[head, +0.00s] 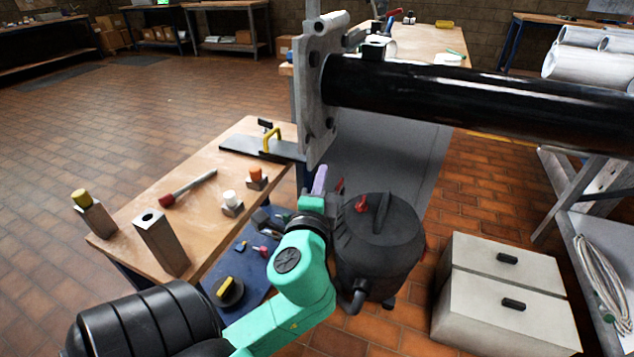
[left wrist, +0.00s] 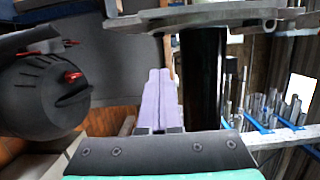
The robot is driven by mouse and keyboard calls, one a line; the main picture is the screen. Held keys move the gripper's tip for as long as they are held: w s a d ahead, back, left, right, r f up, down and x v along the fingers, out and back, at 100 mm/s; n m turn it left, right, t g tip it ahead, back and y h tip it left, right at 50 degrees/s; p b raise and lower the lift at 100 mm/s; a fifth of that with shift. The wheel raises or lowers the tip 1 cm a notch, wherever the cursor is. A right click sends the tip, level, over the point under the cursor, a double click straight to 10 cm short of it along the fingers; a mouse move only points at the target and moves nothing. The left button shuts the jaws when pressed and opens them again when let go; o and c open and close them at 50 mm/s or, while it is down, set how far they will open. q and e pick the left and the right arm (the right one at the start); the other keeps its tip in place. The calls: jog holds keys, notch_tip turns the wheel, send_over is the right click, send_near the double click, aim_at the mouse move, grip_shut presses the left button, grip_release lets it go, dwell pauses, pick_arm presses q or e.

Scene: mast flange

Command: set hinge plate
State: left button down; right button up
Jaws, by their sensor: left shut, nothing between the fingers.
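A dark flat plate with a yellow handle (head: 262,147) lies at the far end of the wooden bench; I take it for the hinge plate. The grey mast flange (head: 318,95) stands upright at the end of a black tube (head: 450,95). The flange also shows edge-on across the top of the left wrist view (left wrist: 210,18). My left gripper (head: 321,172) is below the flange and right of the plate, apart from both. Its lavender fingers (left wrist: 158,75) are together with nothing between them. My right gripper is not in view.
A black shop vacuum (head: 385,240) stands close beside my left gripper. The bench (head: 195,205) holds metal blocks with colored tops, an open block (head: 160,240) and a red-handled tool (head: 187,188).

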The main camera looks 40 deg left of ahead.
pick_arm(q)
jog(key=w+a, duration=0.2)
jog(key=a, duration=0.1)
jog(key=w+a, duration=0.1)
jog(key=a, duration=0.2)
jog(key=w+a, duration=0.2)
jog(key=a, duration=0.1)
jog(key=shift+w+a+r, duration=0.25)
jog(key=shift+w+r, duration=0.05)
jog(key=shift+w, duration=0.1)
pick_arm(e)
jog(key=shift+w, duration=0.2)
